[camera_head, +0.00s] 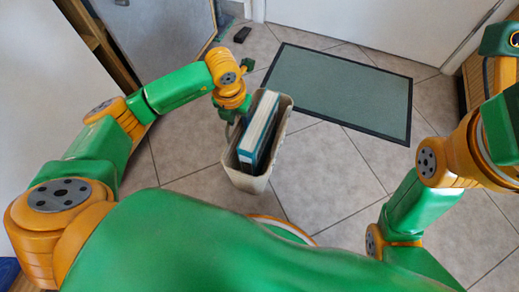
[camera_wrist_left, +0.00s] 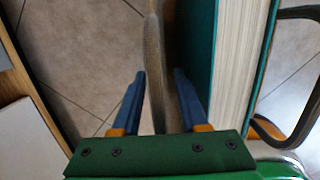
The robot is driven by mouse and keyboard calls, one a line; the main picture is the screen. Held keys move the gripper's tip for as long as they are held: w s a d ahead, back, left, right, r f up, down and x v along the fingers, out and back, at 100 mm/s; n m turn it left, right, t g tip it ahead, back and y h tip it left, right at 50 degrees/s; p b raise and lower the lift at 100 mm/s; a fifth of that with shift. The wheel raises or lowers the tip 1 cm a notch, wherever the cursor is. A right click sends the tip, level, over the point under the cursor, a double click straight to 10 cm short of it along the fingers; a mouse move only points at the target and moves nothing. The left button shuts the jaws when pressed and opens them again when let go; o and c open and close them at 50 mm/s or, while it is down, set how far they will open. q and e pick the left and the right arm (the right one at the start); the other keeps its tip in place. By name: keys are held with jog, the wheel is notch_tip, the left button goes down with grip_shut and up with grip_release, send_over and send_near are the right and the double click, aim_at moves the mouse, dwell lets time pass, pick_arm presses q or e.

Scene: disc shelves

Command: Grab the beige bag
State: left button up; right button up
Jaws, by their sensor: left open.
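The beige bag (camera_head: 246,182) stands upright on the tiled floor in front of me, open at the top, with a thick teal book (camera_head: 257,135) with pale pages inside it. My left gripper (camera_head: 236,117) is at the bag's left rim. In the left wrist view the two blue fingers of my left gripper (camera_wrist_left: 158,102) are apart, with the bag's thin beige edge (camera_wrist_left: 154,60) running between them. I cannot tell whether either finger touches it. The teal book (camera_wrist_left: 232,70) is right of the fingers there. My right arm shows at the right, but its gripper is out of view.
A green mat (camera_head: 340,90) with a dark border lies behind the bag to the right. A small black object (camera_head: 242,35) lies on the floor near the back. A wooden shelf edge (camera_head: 100,40) is at the left. Floor right of the bag is clear.

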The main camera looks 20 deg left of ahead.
pick_arm(q)
jog(key=shift+f, duration=0.2)
grip_shut()
jog(key=shift+w+r, duration=0.1)
dwell(1.2)
